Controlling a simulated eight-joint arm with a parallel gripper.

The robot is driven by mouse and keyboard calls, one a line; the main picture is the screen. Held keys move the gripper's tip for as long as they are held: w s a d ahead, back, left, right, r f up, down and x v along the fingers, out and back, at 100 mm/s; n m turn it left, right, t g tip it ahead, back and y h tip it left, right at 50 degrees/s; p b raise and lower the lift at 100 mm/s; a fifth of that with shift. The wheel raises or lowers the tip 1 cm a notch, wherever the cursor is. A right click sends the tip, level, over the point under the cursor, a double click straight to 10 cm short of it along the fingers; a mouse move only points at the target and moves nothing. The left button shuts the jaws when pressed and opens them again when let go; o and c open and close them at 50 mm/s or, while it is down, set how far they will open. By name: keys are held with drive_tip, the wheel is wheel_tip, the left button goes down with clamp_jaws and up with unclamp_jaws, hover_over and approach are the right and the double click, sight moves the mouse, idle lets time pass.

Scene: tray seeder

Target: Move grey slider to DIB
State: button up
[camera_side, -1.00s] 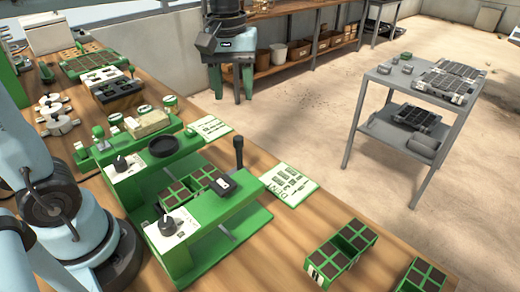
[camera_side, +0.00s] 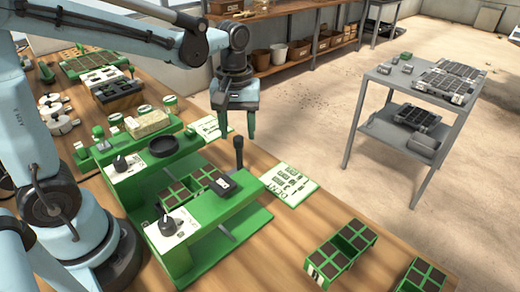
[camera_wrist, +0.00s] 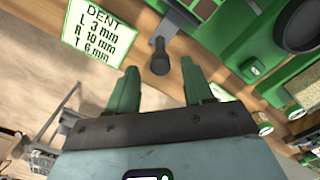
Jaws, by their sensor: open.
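A green seeder (camera_side: 208,212) stands on the wooden bench. A small dark grey block with a pale mark (camera_side: 222,185) sits on its top bar; it may be the grey slider, but I cannot tell. An upright dark lever (camera_side: 238,155) stands by the bar's far end and also shows in the wrist view (camera_wrist: 160,58). I cannot read DIB anywhere. My gripper (camera_side: 238,130) is open and empty, its green fingers pointing down above and beyond the lever. In the wrist view my gripper (camera_wrist: 160,78) has the lever's knob between and beyond its fingertips.
A printed DENT card (camera_side: 290,185) lies right of the seeder and shows in the wrist view (camera_wrist: 98,30). A round black dish (camera_side: 165,146) stands behind the trays. Green cell trays (camera_side: 342,250) stand at the front right. A grey cart (camera_side: 395,108) stands off the bench.

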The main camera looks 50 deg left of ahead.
drive_tip(key=shift+f, duration=0.85)
clamp_jaws()
